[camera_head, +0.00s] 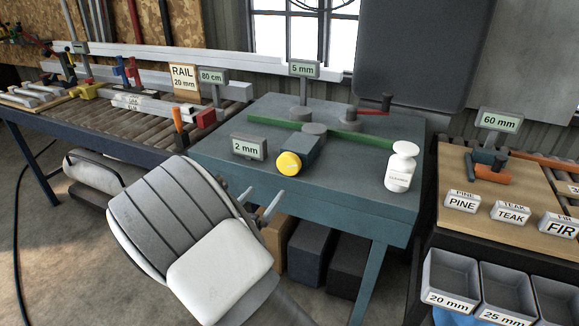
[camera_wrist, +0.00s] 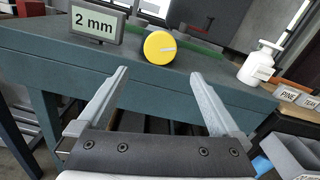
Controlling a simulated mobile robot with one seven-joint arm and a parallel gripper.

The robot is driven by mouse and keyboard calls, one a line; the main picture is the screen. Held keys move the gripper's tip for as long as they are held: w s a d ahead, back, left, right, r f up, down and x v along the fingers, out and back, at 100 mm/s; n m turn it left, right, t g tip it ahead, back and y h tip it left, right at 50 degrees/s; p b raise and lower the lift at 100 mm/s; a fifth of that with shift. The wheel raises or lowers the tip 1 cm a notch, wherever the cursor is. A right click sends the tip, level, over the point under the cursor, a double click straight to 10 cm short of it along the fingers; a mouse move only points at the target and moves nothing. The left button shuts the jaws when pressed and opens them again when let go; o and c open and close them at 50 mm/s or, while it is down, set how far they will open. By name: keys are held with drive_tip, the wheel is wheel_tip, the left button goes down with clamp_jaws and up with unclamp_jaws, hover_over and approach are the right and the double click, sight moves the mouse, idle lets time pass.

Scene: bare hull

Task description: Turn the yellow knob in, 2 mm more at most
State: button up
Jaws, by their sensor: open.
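The yellow knob (camera_head: 289,163) sits on the front of a grey block on the blue-grey worktable (camera_head: 225,150), near its front edge. It also shows in the wrist view (camera_wrist: 160,47), where its round face has a white mark running toward the right. A "2 mm" sign (camera_head: 249,147) stands just left of the knob. My gripper (camera_head: 262,202) is open and empty, in front of the table edge and below the knob. In the wrist view its two fingers (camera_wrist: 160,82) point toward the table, with the knob beyond and between them, apart from both.
A white bottle (camera_head: 402,168) stands right of the knob on the table. Behind are a green bar (camera_head: 290,124), grey round posts and a "5 mm" sign (camera_head: 304,69). A roller bench is at left; a wooden board with labelled blocks (camera_head: 462,200) is at right.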

sight(287, 166)
drive_tip(key=b+x, duration=0.1)
drive_tip(key=x, duration=1.3)
drive_tip(key=shift+w+d, duration=0.1)
drive_tip(key=shift+w, duration=0.05)
drive_tip(key=c, duration=1.1)
drive_tip(key=shift+f+m+b, duration=0.15)
drive_tip(key=shift+m+b, duration=0.25)
drive_tip(key=shift+b, duration=0.25)
drive_tip(key=m+b, duration=0.3)
drive_tip(key=shift+f+b, duration=0.1)
drive_tip(key=shift+b, duration=0.25)
drive_tip(key=m+b, duration=0.3)
drive_tip(key=shift+m, duration=0.3)
